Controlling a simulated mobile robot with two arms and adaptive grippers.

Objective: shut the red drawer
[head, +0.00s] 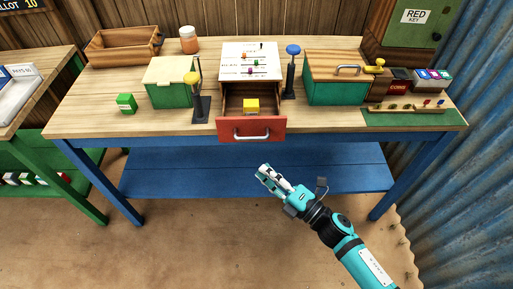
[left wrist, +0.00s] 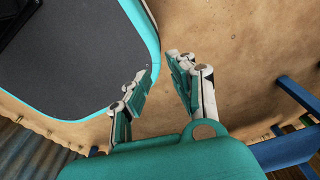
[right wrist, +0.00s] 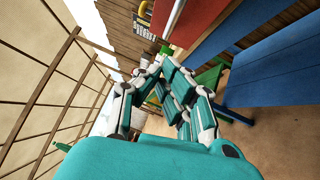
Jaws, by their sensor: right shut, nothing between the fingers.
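The red drawer (head: 232,127) is open, pulled out from the white cabinet at the middle of the table's front edge. Its front bears a pale bar handle (head: 251,137), and a yellow block (head: 251,105) is inside. My right gripper (head: 262,170) is shut and empty, apart from the drawer, in front of it and lower in the head view. The gripper's fingers show close together in the right wrist view (right wrist: 163,60), with a red panel, probably the drawer front (right wrist: 190,18), beyond them. My left gripper (left wrist: 160,68) is open and empty over the sandy ground; the head view does not show it.
The wooden table (head: 130,92) has a blue frame and lower shelf (head: 250,170). A yellow-knobbed lever (head: 196,95) and a blue-knobbed lever (head: 291,72) flank the drawer cabinet. Green boxes stand to either side. The ground before the table is clear.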

